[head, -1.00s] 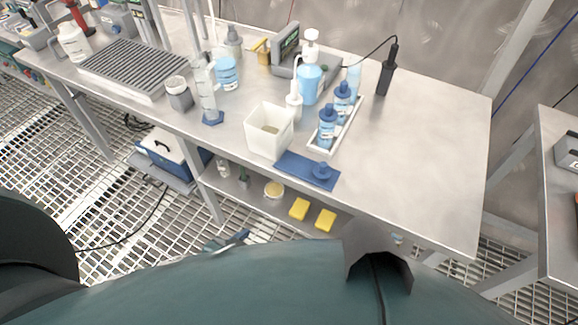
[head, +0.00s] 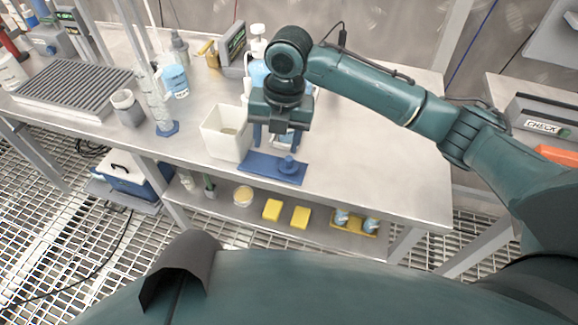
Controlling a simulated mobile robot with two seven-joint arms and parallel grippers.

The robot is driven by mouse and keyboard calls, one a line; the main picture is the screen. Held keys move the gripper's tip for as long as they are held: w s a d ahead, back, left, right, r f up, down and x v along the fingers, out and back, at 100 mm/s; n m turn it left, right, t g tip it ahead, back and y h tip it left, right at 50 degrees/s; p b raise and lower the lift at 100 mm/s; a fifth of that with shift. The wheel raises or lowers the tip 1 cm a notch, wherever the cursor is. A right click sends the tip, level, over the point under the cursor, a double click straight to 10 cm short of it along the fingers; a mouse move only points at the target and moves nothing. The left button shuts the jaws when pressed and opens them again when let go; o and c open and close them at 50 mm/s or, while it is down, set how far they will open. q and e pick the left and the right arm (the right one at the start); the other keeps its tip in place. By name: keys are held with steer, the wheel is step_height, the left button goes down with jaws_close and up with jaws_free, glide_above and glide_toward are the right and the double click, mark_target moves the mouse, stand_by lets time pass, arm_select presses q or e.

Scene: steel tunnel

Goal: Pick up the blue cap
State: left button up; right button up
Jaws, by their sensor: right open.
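The blue cap (head: 288,163) sits on a flat blue mat (head: 258,167) near the front edge of the steel bench. My right gripper (head: 275,142) hangs over the bench just behind and above the cap, its fingers pointing down and apart. It is open and not touching the cap, as far as I can see. My left gripper is not in view.
A white square container (head: 224,135) stands just left of the mat. A tall cylinder (head: 160,110) and a grey-based cup (head: 128,108) stand further left. The bench top (head: 380,170) is clear to the right. Yellow blocks (head: 272,210) lie on the shelf below.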

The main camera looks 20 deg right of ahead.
step_height(320, 180, up, 3)
steer(key=d+n+h, duration=0.1)
steer(key=d+n, duration=0.1)
steer(key=d, duration=0.1)
glide_above(289, 159)
steer(key=shift+g, duration=0.3)
steer(key=f, duration=0.6)
steer(key=shift+s+d+f, duration=0.1)
steer(key=shift+s+f, duration=0.25)
steer(key=shift+f, duration=0.05)
steer(key=shift+w+f, duration=0.2)
steer(key=shift+f, duration=1.3)
steer(key=shift+w+f, duration=0.2)
steer(key=shift+f, duration=1.25)
steer(key=shift+c, duration=0.4)
steer(key=c, duration=0.7)
